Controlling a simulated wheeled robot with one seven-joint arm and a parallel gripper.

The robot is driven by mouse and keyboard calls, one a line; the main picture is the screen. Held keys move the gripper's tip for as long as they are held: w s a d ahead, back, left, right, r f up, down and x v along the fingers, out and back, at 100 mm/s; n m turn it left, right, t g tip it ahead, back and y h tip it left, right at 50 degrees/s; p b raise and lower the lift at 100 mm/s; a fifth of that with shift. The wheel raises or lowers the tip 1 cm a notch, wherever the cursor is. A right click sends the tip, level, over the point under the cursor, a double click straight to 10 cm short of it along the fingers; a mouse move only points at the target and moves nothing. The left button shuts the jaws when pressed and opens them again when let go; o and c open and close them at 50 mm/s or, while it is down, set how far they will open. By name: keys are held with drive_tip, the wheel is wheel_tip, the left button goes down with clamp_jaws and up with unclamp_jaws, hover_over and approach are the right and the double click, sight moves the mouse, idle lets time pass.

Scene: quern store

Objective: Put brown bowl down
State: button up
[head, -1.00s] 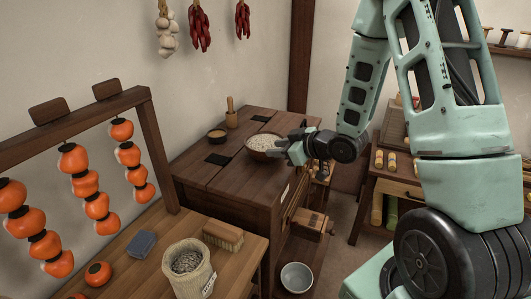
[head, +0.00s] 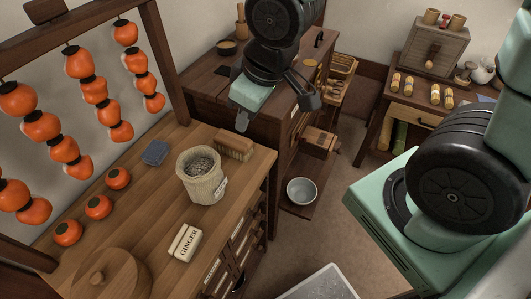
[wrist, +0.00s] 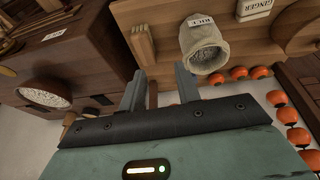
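A brown bowl full of pale grains (wrist: 44,95) rests on the dark wooden cabinet at the left of the wrist view. In the head view my arm hides it. My gripper (wrist: 159,84) is open, its two fingers apart with nothing between them. The bowl is off to the left of the fingers, not touching them. In the head view the gripper (head: 245,117) hangs in front of the dark cabinet (head: 205,78), and its fingers are only partly visible.
A rice sack (head: 203,178), a brush (head: 234,146), a blue block (head: 155,153) and a ginger box (head: 185,243) stand on the near bench. Persimmon strings hang from a rack at left. A small bowl (head: 226,47) is on the cabinet. A metal bowl (head: 301,190) sits low.

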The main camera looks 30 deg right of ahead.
drive_tip(key=s+a+r+g, duration=0.1)
drive_tip(key=s, duration=0.5)
drive_tip(key=s+a+r+n+g+h, duration=0.1)
drive_tip(key=s+a+g, duration=0.1)
drive_tip(key=s, duration=0.4)
drive_tip(key=shift+s+a+r, duration=0.15)
drive_tip(key=shift+a, duration=0.15)
